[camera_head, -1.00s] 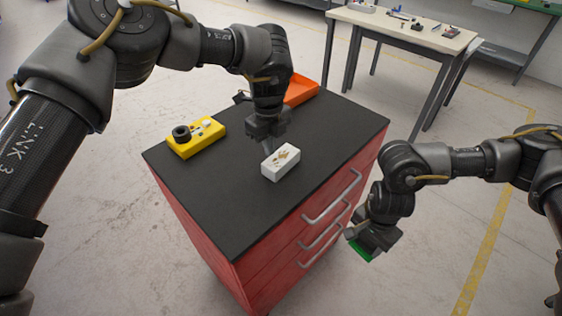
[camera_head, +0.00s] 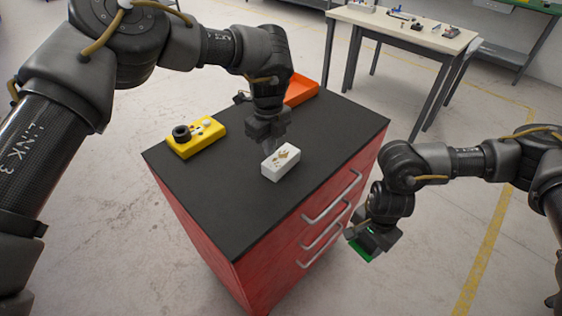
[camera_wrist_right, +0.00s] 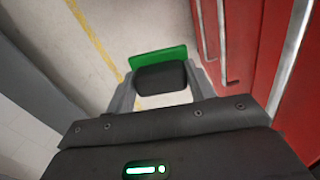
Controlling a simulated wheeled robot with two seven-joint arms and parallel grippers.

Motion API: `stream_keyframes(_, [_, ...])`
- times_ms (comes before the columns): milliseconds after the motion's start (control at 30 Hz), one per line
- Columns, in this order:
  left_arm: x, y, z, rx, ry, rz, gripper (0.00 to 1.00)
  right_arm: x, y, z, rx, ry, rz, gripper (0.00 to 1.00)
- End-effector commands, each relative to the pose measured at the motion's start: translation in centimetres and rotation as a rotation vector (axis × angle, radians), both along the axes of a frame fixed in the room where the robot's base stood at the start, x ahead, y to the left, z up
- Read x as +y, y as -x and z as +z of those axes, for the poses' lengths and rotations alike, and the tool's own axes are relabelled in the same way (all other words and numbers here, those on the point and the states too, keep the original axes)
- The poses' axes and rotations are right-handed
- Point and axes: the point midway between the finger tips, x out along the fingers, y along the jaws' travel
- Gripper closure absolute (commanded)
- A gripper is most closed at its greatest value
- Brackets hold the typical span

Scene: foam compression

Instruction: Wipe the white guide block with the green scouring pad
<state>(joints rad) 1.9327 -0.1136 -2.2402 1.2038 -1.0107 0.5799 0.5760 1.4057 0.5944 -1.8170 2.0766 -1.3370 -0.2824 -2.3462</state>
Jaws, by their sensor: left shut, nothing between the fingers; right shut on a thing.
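The white guide block (camera_head: 281,162) lies on the dark top of the red drawer cabinet, with brownish marks on its upper face. My left gripper (camera_head: 269,143) is shut and empty, pointing down just behind the block; I cannot tell whether its fingertips touch it. My right gripper (camera_head: 366,243) is off the cabinet's right side, below the level of its top. It is shut on the green scouring pad (camera_head: 361,251). In the right wrist view the pad (camera_wrist_right: 160,62) shows as a green sheet beyond a black grip part (camera_wrist_right: 161,78) between the fingers.
A yellow block with a black knob (camera_head: 196,138) sits at the cabinet top's left. An orange tray (camera_head: 302,90) stands at the back, partly behind my left arm. Drawer handles (camera_head: 331,199) stick out near my right gripper. The cabinet top's front (camera_head: 230,215) is clear.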

Motion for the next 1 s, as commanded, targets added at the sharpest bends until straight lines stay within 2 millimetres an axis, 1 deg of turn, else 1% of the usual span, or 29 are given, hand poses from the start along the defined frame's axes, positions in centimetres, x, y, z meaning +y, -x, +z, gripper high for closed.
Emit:
stream_keyframes(467, [0.0, 0.0, -1.0, 0.0, 0.0, 0.0, 1.0, 0.0, 0.0, -0.5, 0.0, 0.0, 0.0, 0.75])
stream_keyframes(567, [0.0, 0.0, -0.9, 0.0, 0.0, 0.0, 1.0, 0.0, 0.0, -0.4, 0.0, 0.0, 0.0, 0.75])
stream_keyframes(767, [0.0, 0.0, 0.2, 0.0, 0.0, 0.0, 1.0, 0.0, 0.0, 0.5, 0.0, 0.0, 0.0, 0.75])
stream_keyframes(1000, [0.0, 0.0, 2.3, 0.0, 0.0, 0.001, 1.0, 0.0, 0.0, 2.1, 0.0, 0.0, 0.0, 0.75])
